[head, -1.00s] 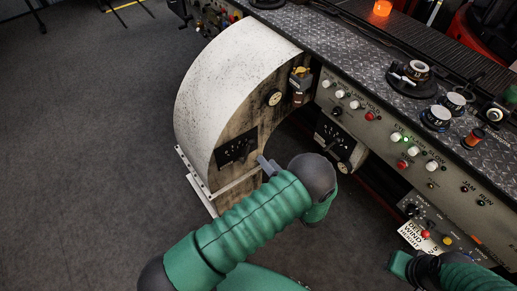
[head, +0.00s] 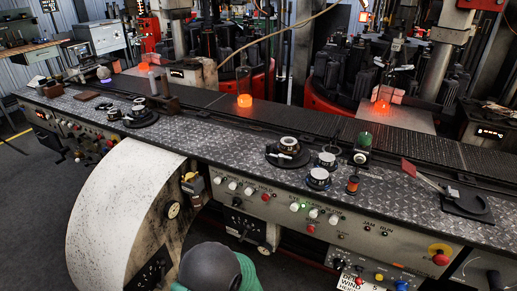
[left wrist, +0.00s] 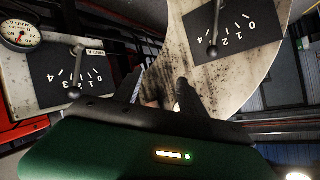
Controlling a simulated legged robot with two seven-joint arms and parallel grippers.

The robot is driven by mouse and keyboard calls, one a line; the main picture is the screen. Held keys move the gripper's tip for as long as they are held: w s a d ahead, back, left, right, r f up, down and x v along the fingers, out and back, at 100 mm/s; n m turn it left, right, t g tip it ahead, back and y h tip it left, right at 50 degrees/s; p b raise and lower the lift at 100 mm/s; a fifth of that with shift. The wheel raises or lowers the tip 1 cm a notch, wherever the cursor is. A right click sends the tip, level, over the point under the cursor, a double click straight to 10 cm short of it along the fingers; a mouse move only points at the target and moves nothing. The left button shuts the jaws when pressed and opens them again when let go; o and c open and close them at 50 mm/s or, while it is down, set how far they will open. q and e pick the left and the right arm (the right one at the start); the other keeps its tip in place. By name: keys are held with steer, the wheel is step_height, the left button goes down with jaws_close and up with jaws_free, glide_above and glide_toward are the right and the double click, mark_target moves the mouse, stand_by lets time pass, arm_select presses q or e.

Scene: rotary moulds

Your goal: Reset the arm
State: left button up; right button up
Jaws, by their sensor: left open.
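My left arm, with its green sleeve and dark rounded joint (head: 209,266), rises at the bottom of the head view, in front of the console. Its gripper is hidden there. In the left wrist view my left gripper (left wrist: 158,92) shows two dark fingers, apart and with nothing seen held between them. Beyond the fingers is a worn white panel with a numbered lever plate (left wrist: 232,42). A second numbered lever plate (left wrist: 95,80) is at the left. I cannot tell whether the fingers touch anything. My right gripper is not in view.
A curved white housing (head: 110,200) stands left of my arm. The console front (head: 330,225) carries several knobs and buttons. Its tread-plate top (head: 230,155) holds dials and a red-ended paddle (head: 425,176). Glowing orange pieces (head: 244,100) stand behind, near red rotary machines (head: 310,95).

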arm_select(q)
steer(key=s+d+r+m+g+h, duration=0.2)
steer(key=s+d+r+h, duration=0.25)
steer(key=r+h, duration=0.4)
steer(key=s+a+g, duration=0.2)
steer(key=s+a, duration=0.1)
steer(key=s, duration=0.5)
steer(key=s+a+g, duration=0.3)
steer(key=s, duration=0.6)
steer(key=w+p+v, duration=0.2)
steer(key=p+v, duration=0.7)
steer(key=w+r+p+v, duration=0.1)
steer(key=w+p+v, duration=0.1)
steer(key=p+v, duration=0.8)
steer(key=shift+s+a+r+m, duration=0.2)
steer(key=shift+s+r+m, duration=0.05)
steer(key=shift+s+m, duration=0.05)
steer(key=shift+w, duration=0.1)
